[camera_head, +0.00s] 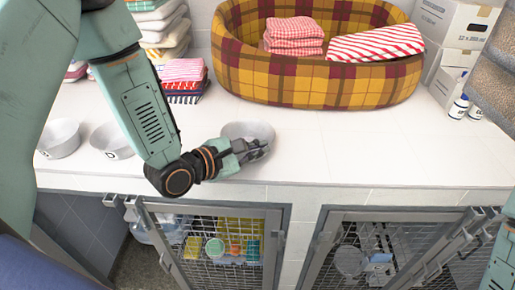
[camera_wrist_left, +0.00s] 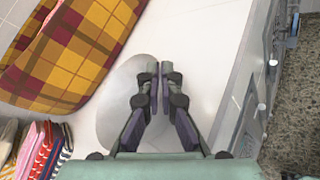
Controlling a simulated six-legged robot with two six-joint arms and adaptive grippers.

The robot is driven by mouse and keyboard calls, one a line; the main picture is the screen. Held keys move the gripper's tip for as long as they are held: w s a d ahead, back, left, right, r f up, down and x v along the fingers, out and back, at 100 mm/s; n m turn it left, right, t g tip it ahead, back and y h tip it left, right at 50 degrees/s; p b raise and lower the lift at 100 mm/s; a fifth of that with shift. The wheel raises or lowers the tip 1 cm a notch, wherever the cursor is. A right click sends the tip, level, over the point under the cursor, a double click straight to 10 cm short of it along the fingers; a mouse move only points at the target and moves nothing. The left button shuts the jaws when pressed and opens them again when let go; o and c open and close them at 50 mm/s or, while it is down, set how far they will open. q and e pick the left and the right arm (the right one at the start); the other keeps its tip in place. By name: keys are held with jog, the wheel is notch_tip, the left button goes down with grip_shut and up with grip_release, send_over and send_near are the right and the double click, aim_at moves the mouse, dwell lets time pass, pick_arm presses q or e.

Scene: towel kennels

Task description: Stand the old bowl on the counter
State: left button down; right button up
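A pale grey bowl (camera_head: 240,131) is at the front of the white counter (camera_head: 340,145), near its edge. My left gripper (camera_head: 262,148) reaches over the bowl's near right side and hides part of it. In the left wrist view the gripper's fingertips (camera_wrist_left: 159,68) are close together at the rim of the bowl (camera_wrist_left: 120,90), with a thin gap between them; they look shut on the rim. Whether the bowl's base touches the counter is hard to tell. My right gripper is out of view.
Two other pale bowls, one at the far left (camera_head: 60,140) and one beside it (camera_head: 110,141), stand on the counter. A plaid pet bed (camera_head: 300,84) with towels fills the back. Folded towels (camera_head: 184,80) are stacked left of it. Wire kennel doors (camera_head: 215,235) lie below the edge. The counter's right front is clear.

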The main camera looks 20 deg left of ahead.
pick_arm(q)
jog(key=shift+s+a, duration=0.1)
jog(key=c, duration=1.5)
grip_release()
jog(key=shift+d, duration=0.25)
jog(key=shift+a, duration=0.2)
jog(key=shift+r, duration=0.1)
